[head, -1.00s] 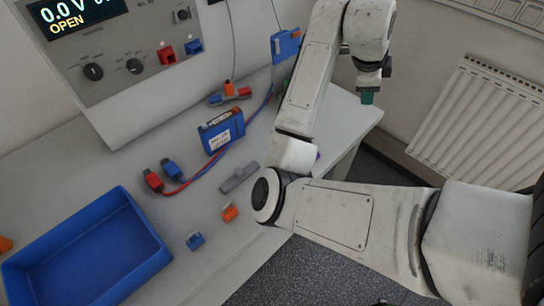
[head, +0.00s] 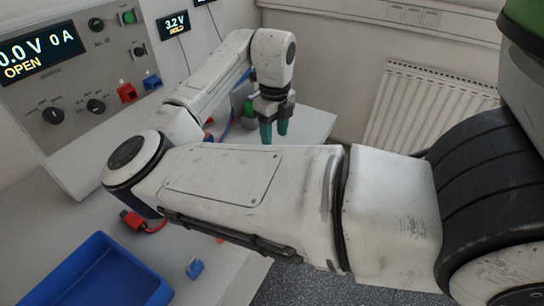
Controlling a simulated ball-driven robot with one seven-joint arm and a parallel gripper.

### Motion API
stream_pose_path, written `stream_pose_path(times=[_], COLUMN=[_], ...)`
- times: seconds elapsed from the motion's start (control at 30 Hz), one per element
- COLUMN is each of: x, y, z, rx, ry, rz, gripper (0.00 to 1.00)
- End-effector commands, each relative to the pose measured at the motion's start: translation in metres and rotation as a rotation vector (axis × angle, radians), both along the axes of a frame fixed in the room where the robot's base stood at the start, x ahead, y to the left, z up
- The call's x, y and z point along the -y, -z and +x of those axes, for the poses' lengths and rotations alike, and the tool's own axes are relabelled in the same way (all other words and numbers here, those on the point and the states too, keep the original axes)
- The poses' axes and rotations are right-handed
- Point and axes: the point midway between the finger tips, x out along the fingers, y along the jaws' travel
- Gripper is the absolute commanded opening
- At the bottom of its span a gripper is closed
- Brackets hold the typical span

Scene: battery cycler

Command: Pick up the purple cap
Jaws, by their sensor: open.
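The purple cap does not show in the head view now; my arm covers much of the table where it could be. My gripper (head: 274,133) points down above the far right part of the table (head: 308,125). Its two teal fingertips are apart with nothing seen between them, so it is open and empty.
The grey cycler panel (head: 75,85) with knobs and sockets stands at the back left, its display reading OPEN. A blue tray (head: 150,292) and a small blue clip (head: 195,268) are at the front. A red connector (head: 132,220) lies left of my arm. A radiator (head: 425,110) is at right.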

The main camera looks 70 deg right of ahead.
Motion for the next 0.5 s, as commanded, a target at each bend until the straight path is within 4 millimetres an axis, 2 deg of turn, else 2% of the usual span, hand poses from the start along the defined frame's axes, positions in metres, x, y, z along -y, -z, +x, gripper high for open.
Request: stream_pose_path(times=[0.23,0.5], x=[0.0,0.0], y=[0.019,0.055], z=[0.0,0.001], rx=[-0.001,-0.001], ry=[-0.003,-0.003], rz=[0.0,0.0], gripper=[0.49,0.49])
